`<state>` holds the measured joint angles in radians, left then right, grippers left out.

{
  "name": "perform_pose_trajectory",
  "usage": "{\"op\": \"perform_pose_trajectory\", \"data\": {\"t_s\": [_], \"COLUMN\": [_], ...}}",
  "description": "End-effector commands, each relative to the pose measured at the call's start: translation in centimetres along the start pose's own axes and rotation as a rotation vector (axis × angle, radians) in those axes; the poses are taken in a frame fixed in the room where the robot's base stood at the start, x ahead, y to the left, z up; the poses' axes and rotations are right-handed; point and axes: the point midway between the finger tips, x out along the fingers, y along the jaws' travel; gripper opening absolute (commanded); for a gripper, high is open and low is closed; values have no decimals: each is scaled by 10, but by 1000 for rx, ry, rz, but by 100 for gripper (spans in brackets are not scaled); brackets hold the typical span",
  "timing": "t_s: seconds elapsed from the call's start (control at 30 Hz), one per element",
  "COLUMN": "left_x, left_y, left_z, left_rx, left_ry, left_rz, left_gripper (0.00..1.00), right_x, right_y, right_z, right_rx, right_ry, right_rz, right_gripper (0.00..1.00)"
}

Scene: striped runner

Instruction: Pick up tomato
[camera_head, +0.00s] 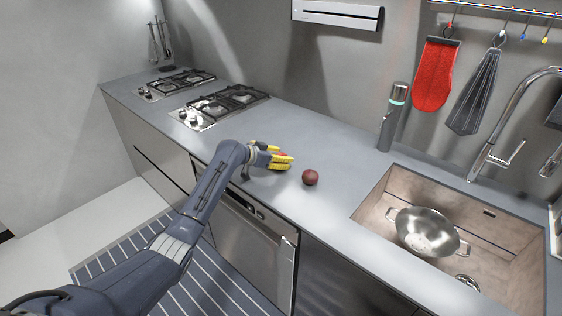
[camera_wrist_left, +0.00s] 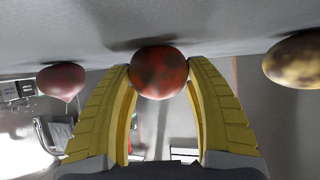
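The tomato, a mottled dark red ball (camera_wrist_left: 158,72), is at the middle of the left wrist view, against the grey counter. My left gripper (camera_wrist_left: 159,68) has its yellow fingers on either side of it, with the tips very close to its sides. Whether they press on it I cannot tell. In the head view my left gripper (camera_head: 282,162) is low over the counter, and its fingers hide most of what lies between them. My right gripper is not in view.
A dark red round vegetable (camera_head: 311,177) lies just right of the gripper. The wrist view shows a pinkish-red root vegetable (camera_wrist_left: 62,80) on the left and a yellow-brown one (camera_wrist_left: 297,60) on the right. A sink (camera_head: 376,199) holds a metal colander (camera_head: 425,230). A bottle (camera_head: 392,117) stands behind.

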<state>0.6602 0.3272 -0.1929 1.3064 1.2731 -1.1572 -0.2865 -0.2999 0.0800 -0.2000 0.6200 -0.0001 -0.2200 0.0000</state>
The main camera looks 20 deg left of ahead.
Motion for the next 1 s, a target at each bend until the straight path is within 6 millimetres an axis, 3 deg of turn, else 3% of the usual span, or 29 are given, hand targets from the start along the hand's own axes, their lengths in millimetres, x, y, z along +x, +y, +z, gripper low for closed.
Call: {"op": "perform_pose_trajectory", "data": {"t_s": [0.03, 0.23, 0.67, 0.87, 1.0], "left_x": [0, 0, -3, -14, -27], "left_y": [0, 0, 0, -1, -1], "left_z": [0, 0, -6, -25, -49], "left_rx": [0, 0, 1, 4, 6], "left_ry": [0, 0, 1, 2, 3], "left_rz": [0, 0, 0, -2, -3], "left_gripper": [43, 21, 20, 20, 20], "right_x": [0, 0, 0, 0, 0], "right_y": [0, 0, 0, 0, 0], "right_z": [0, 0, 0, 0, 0], "right_rx": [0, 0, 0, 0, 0], "right_ry": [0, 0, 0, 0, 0], "right_rz": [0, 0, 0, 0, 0], "right_gripper": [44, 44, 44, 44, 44]}}
